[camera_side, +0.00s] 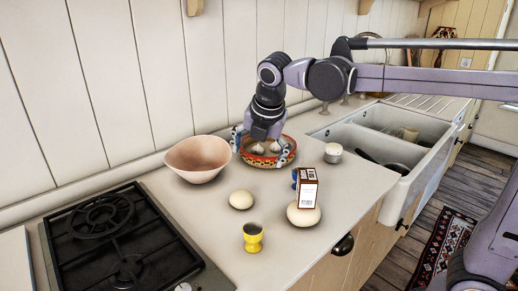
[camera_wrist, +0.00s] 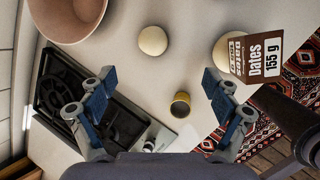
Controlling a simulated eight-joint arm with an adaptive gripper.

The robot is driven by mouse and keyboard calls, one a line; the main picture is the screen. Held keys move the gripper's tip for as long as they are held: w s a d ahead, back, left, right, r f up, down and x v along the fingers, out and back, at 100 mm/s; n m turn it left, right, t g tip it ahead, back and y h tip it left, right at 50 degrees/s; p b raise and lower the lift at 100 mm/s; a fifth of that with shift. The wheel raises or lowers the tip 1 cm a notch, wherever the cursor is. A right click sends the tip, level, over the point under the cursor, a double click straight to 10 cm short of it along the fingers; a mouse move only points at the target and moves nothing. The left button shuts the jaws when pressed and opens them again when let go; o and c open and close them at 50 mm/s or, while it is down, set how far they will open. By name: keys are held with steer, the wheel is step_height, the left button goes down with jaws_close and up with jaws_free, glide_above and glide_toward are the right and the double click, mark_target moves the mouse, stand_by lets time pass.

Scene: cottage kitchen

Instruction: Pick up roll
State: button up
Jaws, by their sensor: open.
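Two pale round rolls lie on the counter. One roll (camera_side: 241,199) lies alone in front of the pink bowl; it shows in the wrist view at top centre (camera_wrist: 153,41). The other roll (camera_side: 302,216) has the brown and white dates box (camera_side: 307,188) on or against it. In the wrist view the box (camera_wrist: 264,54) covers part of that roll (camera_wrist: 222,47). My gripper (camera_side: 262,146) is open over the patterned bowl area, behind both rolls in the side view. In the wrist view its fingers (camera_wrist: 158,95) are wide apart with nothing gripped.
The pink bowl (camera_side: 198,158) stands left of my gripper, the patterned bowl (camera_side: 262,161) beneath or behind it. A yellow egg cup (camera_side: 253,238) stands near the front edge, right of the black hob (camera_side: 115,245).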

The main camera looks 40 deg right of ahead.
steer(key=w+a+f+n, duration=0.2)
steer(key=w+a+n, duration=0.15)
steer(key=n, duration=0.25)
glide_toward(242, 194)
steer(key=shift+m+g+h, duration=0.3)
steer(key=shift+w+a+x, duration=0.15)
steer(key=shift+x, duration=2.6)
steer(key=shift+w+a+x, duration=0.1)
steer(key=shift+w+x, duration=0.1)
steer(key=shift+x, duration=2.6)
steer(key=shift+r, duration=0.1)
steer(key=c, duration=0.9)
